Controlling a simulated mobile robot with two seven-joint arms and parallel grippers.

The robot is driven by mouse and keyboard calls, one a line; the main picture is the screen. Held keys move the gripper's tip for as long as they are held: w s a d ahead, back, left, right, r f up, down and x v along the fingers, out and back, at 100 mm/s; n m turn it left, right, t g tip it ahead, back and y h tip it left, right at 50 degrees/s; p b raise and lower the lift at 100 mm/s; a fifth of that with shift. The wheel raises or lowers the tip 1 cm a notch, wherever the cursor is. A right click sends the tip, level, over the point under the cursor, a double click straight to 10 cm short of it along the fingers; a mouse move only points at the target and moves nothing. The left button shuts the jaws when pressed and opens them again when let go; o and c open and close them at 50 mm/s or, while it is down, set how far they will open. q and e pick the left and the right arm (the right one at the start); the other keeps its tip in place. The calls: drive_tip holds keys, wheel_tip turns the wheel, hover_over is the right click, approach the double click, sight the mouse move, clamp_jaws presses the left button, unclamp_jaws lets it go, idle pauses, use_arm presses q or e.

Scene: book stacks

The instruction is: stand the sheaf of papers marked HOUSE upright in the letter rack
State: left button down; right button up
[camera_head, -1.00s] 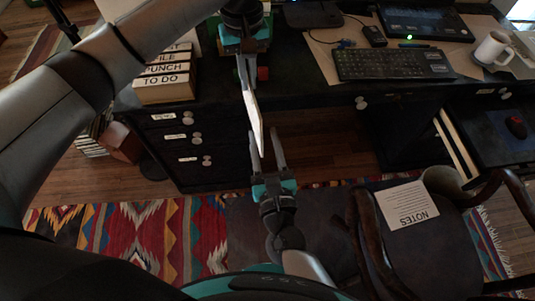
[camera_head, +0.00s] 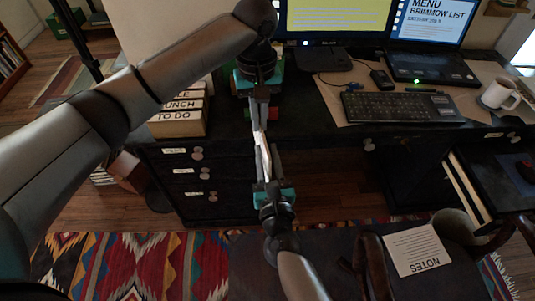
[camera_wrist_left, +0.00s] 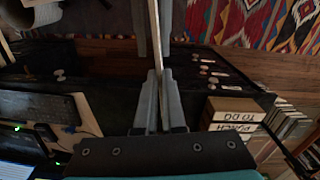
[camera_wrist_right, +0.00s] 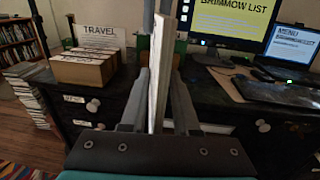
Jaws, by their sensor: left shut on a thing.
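A thin white sheaf (camera_head: 258,139) hangs edge-on between my grippers, in front of the desk. Its marking does not show. My left gripper (camera_head: 261,118) is shut on its upper part, as the left wrist view (camera_wrist_left: 156,30) also shows. My right gripper (camera_head: 267,160) is below, its open fingers on both sides of the sheaf; the right wrist view shows the sheaf (camera_wrist_right: 159,75) between them with small gaps. The wooden letter rack (camera_head: 178,128), with labels including PUNCH and TO DO, stands on the desk at left. A sheet marked TRAVEL (camera_wrist_right: 100,37) stands upright in it.
A sheaf marked NOTES (camera_head: 417,250) lies on the chair seat. The desk holds a keyboard (camera_head: 400,107), a laptop (camera_head: 430,68), a monitor (camera_head: 338,18) and a mug (camera_head: 498,95). A desk drawer is open at right. My left arm passes over the rack's back part.

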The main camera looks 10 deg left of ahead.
use_arm(q)
drive_tip(key=shift+a, duration=0.1)
use_arm(e)
drive_tip(key=shift+d, duration=0.15)
clamp_jaws()
drive_tip(key=shift+w, duration=0.1)
use_arm(q)
drive_tip(key=shift+a, duration=0.1)
use_arm(e)
drive_tip(key=shift+d, duration=0.15)
use_arm(q)
drive_tip(key=c, duration=0.9)
unclamp_jaws()
